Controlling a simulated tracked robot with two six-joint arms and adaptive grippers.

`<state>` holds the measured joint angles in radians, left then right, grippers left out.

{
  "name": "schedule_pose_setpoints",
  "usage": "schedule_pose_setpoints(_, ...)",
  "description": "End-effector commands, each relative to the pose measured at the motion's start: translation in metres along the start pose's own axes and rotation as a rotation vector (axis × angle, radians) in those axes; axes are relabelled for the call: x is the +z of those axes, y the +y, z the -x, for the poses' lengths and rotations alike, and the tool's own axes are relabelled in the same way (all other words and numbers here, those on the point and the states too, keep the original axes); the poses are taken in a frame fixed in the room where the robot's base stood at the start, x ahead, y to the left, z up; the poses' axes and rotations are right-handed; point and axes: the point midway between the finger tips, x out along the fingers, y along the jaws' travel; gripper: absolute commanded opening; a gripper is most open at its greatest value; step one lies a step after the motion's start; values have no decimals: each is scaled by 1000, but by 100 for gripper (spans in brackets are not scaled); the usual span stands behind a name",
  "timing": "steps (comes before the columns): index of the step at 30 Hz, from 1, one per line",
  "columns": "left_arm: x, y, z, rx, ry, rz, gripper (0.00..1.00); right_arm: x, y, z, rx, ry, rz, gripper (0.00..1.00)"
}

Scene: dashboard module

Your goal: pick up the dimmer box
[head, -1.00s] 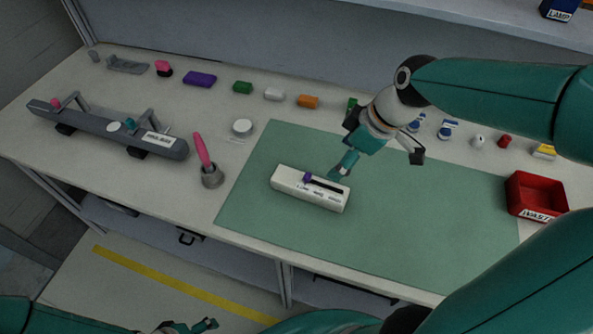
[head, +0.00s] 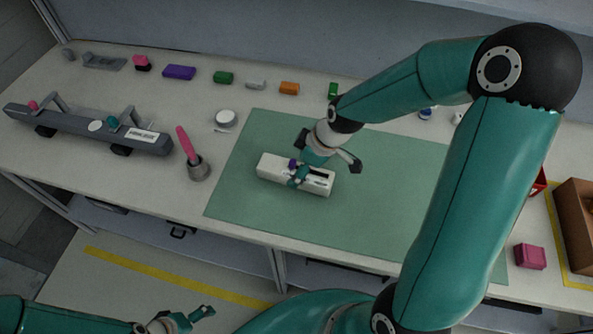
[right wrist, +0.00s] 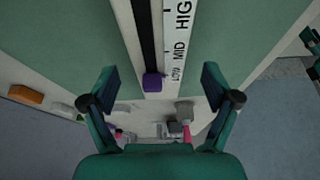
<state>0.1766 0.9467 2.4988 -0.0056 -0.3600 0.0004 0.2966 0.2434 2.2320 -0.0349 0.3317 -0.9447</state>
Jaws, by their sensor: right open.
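The dimmer box (head: 272,171), a long white block with a dark slot and a purple slider knob (head: 292,163), lies on the green mat (head: 360,215). My right gripper (head: 304,172) is over the box and partly hides its middle in the head view. In the right wrist view the right gripper (right wrist: 160,84) is open, with one finger on each side of the box (right wrist: 178,55). The purple knob (right wrist: 153,82) shows between the fingers near the LOW mark. I cannot tell whether the fingers touch the box. My left gripper (head: 195,318) is low at the bottom, away from the bench.
A grey module (head: 85,130) with handles and a pink marker in a grey cup (head: 198,171) stand left of the mat. Several coloured blocks line the back. A pink box (head: 530,256) and brown bin (head: 577,215) are at right. The mat around the box is clear.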

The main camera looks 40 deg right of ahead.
Motion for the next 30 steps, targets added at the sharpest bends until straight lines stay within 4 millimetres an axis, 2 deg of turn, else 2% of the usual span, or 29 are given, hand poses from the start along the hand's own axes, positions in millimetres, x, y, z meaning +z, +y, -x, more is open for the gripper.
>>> schedule_pose_setpoints(2, 0, 2, 6, 0, 0, 0, 87, -2, 1, -9, -4, -3, 0, 88)
schedule_pose_setpoints(7, 0, 3, 8, 0, 0, 0, 87, -2, 1, -28, -2, -2, -1, 88)
schedule_pose_setpoints(15, 0, 3, 8, 0, 0, 0, 87, -2, 2, -31, 1, 0, -1, 88)
schedule_pose_setpoints(17, 0, 3, 8, 0, 0, 0, 87, -2, 2, -31, 1, 0, -1, 79)
schedule_pose_setpoints(28, 0, 3, 8, 0, 0, 0, 87, -2, 2, -31, 1, 0, -1, 18)
schedule_pose_setpoints(30, 0, 3, 8, 0, 0, 0, 87, -2, 2, -30, 1, 0, -1, 16)
